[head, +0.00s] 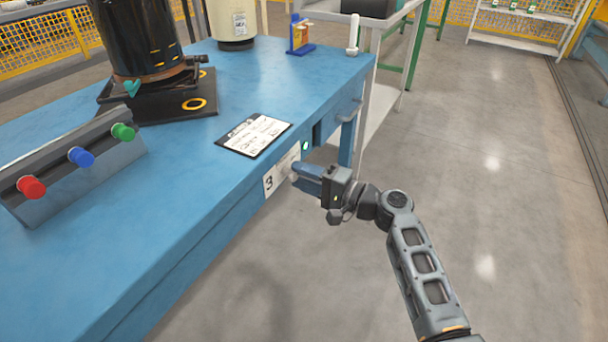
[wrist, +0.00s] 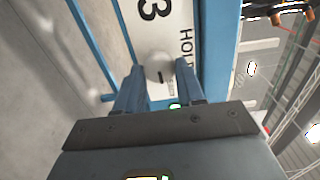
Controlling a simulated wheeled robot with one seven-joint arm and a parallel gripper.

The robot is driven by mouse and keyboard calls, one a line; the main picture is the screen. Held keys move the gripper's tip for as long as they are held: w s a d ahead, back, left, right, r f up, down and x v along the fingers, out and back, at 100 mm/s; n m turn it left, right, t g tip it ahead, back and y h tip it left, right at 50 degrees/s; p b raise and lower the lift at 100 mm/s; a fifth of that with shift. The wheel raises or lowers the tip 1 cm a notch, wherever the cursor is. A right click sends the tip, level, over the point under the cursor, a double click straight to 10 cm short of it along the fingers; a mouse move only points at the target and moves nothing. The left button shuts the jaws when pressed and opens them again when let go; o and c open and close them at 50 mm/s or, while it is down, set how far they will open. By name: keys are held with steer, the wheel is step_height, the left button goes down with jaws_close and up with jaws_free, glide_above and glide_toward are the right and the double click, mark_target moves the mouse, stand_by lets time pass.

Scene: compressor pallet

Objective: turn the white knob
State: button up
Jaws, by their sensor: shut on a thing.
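The white knob (wrist: 159,68) is a round knob on a white label plate (wrist: 168,25) marked with a 3, on the side of the blue table. In the wrist view it sits between the two blue fingers of my gripper (wrist: 158,75), which are shut on it. In the head view my gripper (head: 298,172) reaches the plate (head: 272,182) from the right, and its fingers mostly hide the knob. A small green light (wrist: 175,106) shows near the knob in the wrist view.
The blue table (head: 210,190) holds a panel with red, blue and green buttons (head: 80,157), a black cylinder on a base (head: 140,40), a cream canister (head: 232,20) and a written card (head: 253,135). The floor at right is clear.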

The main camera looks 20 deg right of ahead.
stand_by(0.3)
steer(key=o, duration=1)
steer(key=p+v, duration=0.1)
steer(key=v, duration=0.6)
steer(key=shift+s+d, duration=0.25)
steer(key=shift+s, duration=0.05)
steer(key=shift+f, duration=0.15)
